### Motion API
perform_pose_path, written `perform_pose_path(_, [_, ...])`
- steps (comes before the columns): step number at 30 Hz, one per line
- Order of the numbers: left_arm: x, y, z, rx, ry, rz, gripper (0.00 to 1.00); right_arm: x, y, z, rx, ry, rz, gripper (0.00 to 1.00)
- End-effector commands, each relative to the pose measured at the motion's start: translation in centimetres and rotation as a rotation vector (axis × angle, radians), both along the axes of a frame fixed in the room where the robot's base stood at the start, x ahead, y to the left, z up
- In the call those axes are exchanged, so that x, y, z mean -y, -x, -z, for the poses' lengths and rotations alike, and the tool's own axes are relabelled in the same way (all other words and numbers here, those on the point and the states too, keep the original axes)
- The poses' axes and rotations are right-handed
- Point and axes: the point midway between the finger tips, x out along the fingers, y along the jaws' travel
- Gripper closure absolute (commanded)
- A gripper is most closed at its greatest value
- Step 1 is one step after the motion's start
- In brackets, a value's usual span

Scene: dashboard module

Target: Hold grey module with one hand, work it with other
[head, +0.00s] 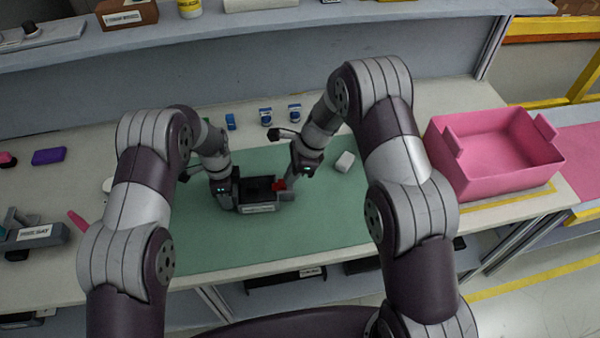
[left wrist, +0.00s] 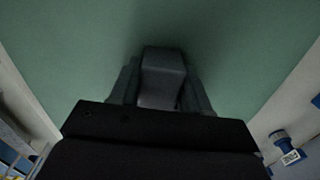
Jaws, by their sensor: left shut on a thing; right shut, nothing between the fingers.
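The grey module (head: 257,208) sits on the green mat (head: 215,250) near its middle. It has a dark top, a white label on its front and a red part (head: 279,185) at its right end. My left gripper (head: 234,197) is shut on the module's left end. In the left wrist view, a grey part of the module (left wrist: 162,80) shows between the fingers, over the mat. My right gripper (head: 290,182) is shut and empty at the module's right end, close to the red part. I cannot tell whether it touches it.
A small white block (head: 345,161) lies on the mat to the right. Several small blue items stand behind the mat. A pink bin (head: 500,155) stands at the right of the table. A grey labelled tray (head: 35,237) and a purple block (head: 48,156) are at the left.

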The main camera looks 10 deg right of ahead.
Motion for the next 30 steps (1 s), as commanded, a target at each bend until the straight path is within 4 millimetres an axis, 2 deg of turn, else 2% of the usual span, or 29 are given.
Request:
perform_pose_path(11, [0.1, 0.0, 0.0, 0.000, 0.001, 0.001, 1.00, 0.3, 0.1, 0.1, -0.005, -0.001, 0.001, 1.00])
perform_pose_path(14, [0.1, 0.0, 0.0, 0.000, 0.001, 0.001, 1.00, 1.7, 0.2, 0.1, -0.004, -0.001, 0.005, 1.00])
perform_pose_path(17, [0.1, 0.0, 0.0, 0.000, 0.001, 0.000, 1.00, 3.9, 0.4, 0.0, -0.001, 0.000, 0.006, 1.00])
perform_pose_path(24, [0.1, 0.0, 0.0, 0.000, 0.001, 0.000, 1.00, 6.0, 0.4, -5.5, 0.005, -0.001, 0.002, 1.00])
perform_pose_path(30, [0.1, 0.0, 0.0, 0.000, 0.000, 0.000, 1.00, 7.2, 0.6, -8.4, 0.002, 0.000, 0.001, 1.00])
